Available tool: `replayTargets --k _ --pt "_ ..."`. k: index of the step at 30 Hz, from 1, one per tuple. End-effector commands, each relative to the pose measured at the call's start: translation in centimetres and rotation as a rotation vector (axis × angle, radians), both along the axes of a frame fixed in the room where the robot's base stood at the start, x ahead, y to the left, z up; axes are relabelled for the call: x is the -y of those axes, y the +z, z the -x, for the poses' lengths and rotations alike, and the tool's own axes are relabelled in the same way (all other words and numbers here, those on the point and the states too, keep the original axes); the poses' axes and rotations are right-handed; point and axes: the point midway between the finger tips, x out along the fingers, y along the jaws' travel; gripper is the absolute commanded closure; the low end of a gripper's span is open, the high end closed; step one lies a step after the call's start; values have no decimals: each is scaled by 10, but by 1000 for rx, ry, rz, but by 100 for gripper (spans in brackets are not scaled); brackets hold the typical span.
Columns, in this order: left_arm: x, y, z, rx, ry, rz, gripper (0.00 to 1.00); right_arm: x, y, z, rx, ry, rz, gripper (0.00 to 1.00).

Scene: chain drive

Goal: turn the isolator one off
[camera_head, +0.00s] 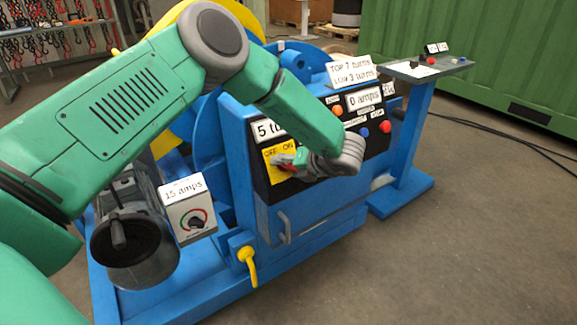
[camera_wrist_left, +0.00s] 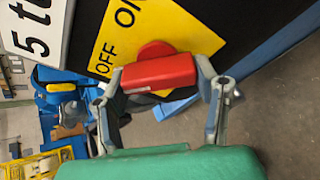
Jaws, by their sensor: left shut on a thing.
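The isolator is a red handle (camera_wrist_left: 160,73) on a yellow plate (camera_wrist_left: 184,32) marked OFF and ON, on the dark panel of the blue machine. The plate also shows in the head view (camera_head: 270,163), with a bit of the red handle beside my gripper. My left gripper (camera_head: 291,163) reaches in from the right side of the plate. In the wrist view its fingers (camera_wrist_left: 158,72) sit at both ends of the handle, shut on it. Which mark the handle points to, I cannot tell. My right gripper is not in view.
A 15 amps box (camera_head: 183,222) with a rotary knob stands at lower left. To the right are a 0 amps display (camera_head: 364,98) and several coloured buttons. A blue stand (camera_head: 407,140) and a green container (camera_head: 480,50) are further right. Front right floor is clear.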

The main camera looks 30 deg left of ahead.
Motion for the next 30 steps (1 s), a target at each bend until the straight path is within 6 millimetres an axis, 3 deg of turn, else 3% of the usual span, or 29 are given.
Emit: replayTargets --k 13,14,15,25,30 --pt "1 -6 4 -4 7 8 74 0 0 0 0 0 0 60" --pt "1 -6 4 -4 7 9 38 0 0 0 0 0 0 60" --pt "1 -6 3 -3 6 8 24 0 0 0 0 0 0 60" --pt "4 0 2 5 3 6 23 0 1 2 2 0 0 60" --pt "23 14 5 6 2 6 23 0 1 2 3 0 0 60"
